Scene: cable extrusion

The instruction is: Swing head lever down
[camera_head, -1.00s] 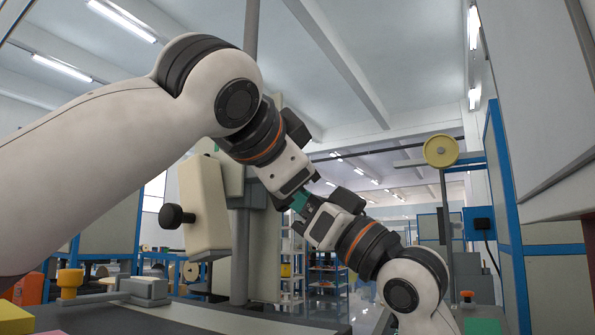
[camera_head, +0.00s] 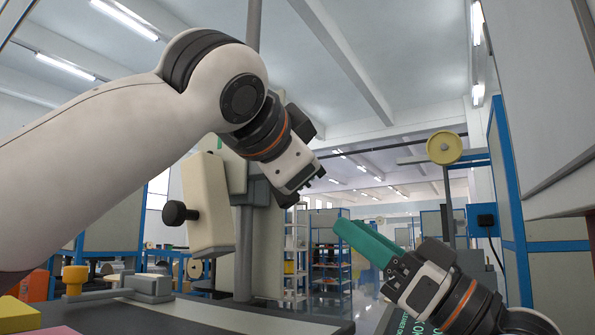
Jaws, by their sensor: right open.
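The beige tilted head (camera_head: 207,205) with a black knob (camera_head: 177,213) on its left side hangs on a grey column (camera_head: 243,255) left of centre. I cannot tell which part is the head lever. My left gripper (camera_head: 308,186) is right of the head, pointing down and right, apart from the knob; its jaw gap is not clear. My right gripper (camera_head: 394,274) is open at the lower right, well away from the head. A teal bar (camera_head: 364,242) reaches up and left from its tips; I cannot tell whether it lies between the jaws.
A yellow spool (camera_head: 444,148) stands on a post at right. The space between the two grippers is clear.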

